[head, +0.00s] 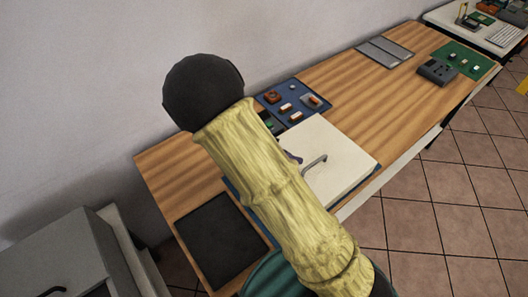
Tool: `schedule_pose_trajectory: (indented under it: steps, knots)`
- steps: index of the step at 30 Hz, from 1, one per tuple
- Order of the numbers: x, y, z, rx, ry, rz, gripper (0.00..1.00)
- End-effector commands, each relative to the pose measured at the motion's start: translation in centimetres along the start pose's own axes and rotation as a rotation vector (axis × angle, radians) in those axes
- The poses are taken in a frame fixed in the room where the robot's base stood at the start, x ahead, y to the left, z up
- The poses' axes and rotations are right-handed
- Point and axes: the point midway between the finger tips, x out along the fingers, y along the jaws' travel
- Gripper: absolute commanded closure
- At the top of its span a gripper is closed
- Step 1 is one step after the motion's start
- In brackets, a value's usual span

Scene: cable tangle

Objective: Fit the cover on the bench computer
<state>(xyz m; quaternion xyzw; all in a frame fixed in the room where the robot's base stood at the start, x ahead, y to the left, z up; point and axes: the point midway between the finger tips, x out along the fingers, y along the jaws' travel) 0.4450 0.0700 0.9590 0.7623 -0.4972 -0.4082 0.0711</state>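A cream, flat panel with a grey bar handle, which looks like the cover (345,155), lies on the wooden bench right of my arm. My arm crosses in front of its left part. Part of a green circuit board (269,125) shows behind the cover, beside my arm; whether it belongs to the bench computer I cannot tell. Blue edges show left of the arm. A small dark purple piece (291,157) shows between my arm and the handle; I cannot tell what it is. My gripper does not show; my arm hides the area there.
A blue mat (293,88) with several small parts lies behind the cover. A black mat (219,240) lies at the front left. A grey tray (384,52), a dark device (437,72) and a green mat (470,56) are farther right. Bare wood (365,95) lies between.

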Motion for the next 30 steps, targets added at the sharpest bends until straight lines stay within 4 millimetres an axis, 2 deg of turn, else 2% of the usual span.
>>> schedule_pose_trajectory:
  steps: [1, 9, 13, 18, 30]
  knots:
    - [-1.1, -0.1, 0.1, 0.001, 0.0, -0.006, 0.64]
    - [-6.5, -0.1, 0.1, 0.001, 0.0, -0.005, 0.64]
    - [-8.4, 0.0, 0.1, 0.0, 0.001, -0.003, 0.64]
    - [-9.3, 0.1, 0.0, 0.0, 0.0, 0.0, 0.64]
    - [-9.3, 0.1, 0.0, 0.0, 0.0, 0.001, 0.64]
